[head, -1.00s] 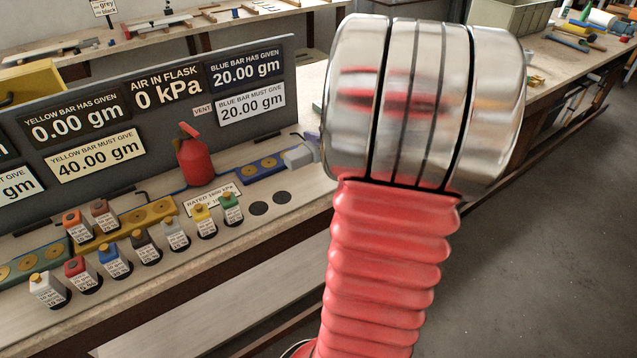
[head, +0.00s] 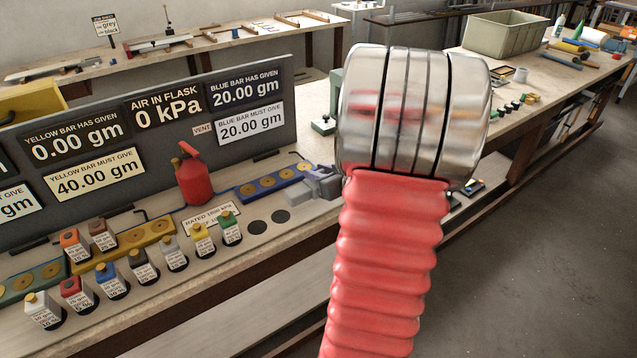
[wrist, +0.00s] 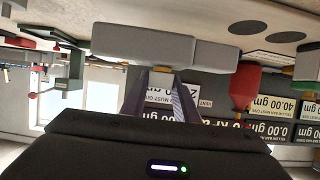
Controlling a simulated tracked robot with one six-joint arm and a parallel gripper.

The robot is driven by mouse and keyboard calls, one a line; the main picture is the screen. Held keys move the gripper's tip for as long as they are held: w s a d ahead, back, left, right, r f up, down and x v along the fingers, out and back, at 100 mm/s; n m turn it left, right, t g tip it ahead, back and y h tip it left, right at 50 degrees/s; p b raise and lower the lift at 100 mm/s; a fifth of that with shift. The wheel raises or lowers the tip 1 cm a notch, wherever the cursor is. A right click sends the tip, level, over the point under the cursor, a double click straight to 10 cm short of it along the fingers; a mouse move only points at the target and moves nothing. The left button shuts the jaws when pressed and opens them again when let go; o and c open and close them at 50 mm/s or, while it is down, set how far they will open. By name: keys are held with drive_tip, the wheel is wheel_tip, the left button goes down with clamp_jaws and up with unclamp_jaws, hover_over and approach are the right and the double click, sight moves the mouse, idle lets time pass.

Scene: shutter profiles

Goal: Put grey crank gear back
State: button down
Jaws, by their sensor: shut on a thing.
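In the wrist view, my gripper (wrist: 162,78) has its two fingers closed on a long, pale grey block-like piece (wrist: 215,56), apparently the grey crank gear. No gear teeth can be made out on it. The piece lies crosswise beyond the fingertips. In the head view, a grey piece (head: 318,184) shows at the right end of the blue bar (head: 272,182), partly hidden by my arm. I cannot tell there whether it touches the bar or where the fingers end.
A red flask (head: 194,178), a yellow bar (head: 125,245) and several small labelled bottles (head: 112,280) stand nearby. Two dark round spots (head: 257,228) are empty.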

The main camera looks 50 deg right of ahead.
drive_tip(key=shift+f, duration=1.85)
drive_tip(key=shift+f, duration=0.1)
drive_tip(key=c, duration=1.4)
unclamp_jaws()
drive_tip(key=shift+s+a+r, duration=0.1)
drive_tip(key=shift+s+r, duration=0.15)
drive_tip(key=shift+s, duration=0.15)
drive_tip(key=v, duration=1.1)
